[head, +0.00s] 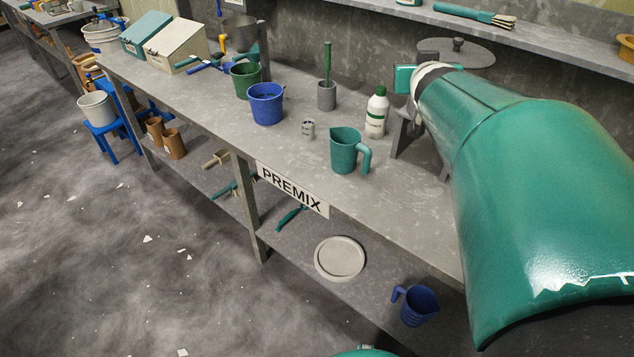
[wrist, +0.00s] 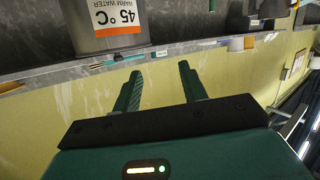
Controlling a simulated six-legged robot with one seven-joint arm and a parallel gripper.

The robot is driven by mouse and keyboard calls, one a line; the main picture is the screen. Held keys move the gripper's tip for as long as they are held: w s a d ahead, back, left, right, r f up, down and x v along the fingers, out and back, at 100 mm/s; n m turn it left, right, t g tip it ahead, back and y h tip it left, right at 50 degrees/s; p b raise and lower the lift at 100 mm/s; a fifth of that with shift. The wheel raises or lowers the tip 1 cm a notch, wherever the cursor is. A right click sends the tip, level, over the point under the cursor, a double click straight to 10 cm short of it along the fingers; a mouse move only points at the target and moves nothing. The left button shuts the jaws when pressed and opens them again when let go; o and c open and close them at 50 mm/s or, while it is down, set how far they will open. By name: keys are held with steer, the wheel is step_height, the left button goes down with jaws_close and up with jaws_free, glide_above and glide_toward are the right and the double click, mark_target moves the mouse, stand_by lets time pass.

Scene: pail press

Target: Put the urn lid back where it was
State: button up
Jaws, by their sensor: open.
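A grey round lid with a dark knob (head: 470,54) shows at the upper right of the head view, behind my arm. What it rests on is hidden by the arm. A grey metal vessel (wrist: 70,28), likely the urn, carries a white and orange label reading "45 °C" at the top left of the wrist view. Its rim is out of the picture. My gripper (wrist: 160,72) is open and empty in the wrist view, its two green fingers apart and touching nothing. In the head view its fingers cannot be made out.
The grey bench (head: 285,165) holds a teal jug (head: 344,152), a white bottle (head: 376,117), a blue pail (head: 266,106) and a green pail (head: 245,80). A wall shelf (head: 540,40) runs above it. The lower shelf holds a round pale disc (head: 340,258) and a blue jug (head: 418,306).

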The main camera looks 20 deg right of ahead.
steer(key=s+a+f+n+g+y, duration=0.1)
steer(key=s+a+f, duration=0.3)
steer(key=a, duration=0.5)
steer(key=s+a+f+n+g+y, duration=0.2)
steer(key=s+a+f+g+y, duration=0.1)
steer(key=s+a, duration=0.4)
steer(key=s+a+f+n+g+y, duration=0.2)
steer(key=s+a+f, duration=0.4)
steer(key=a, duration=0.6)
steer(key=shift+s+a+f+g+y, duration=0.25)
steer(key=shift+s+f+g+y, duration=0.25)
steer(key=shift+y, duration=0.4)
steer(key=shift+w+r, duration=0.1)
steer(key=shift+w, duration=0.05)
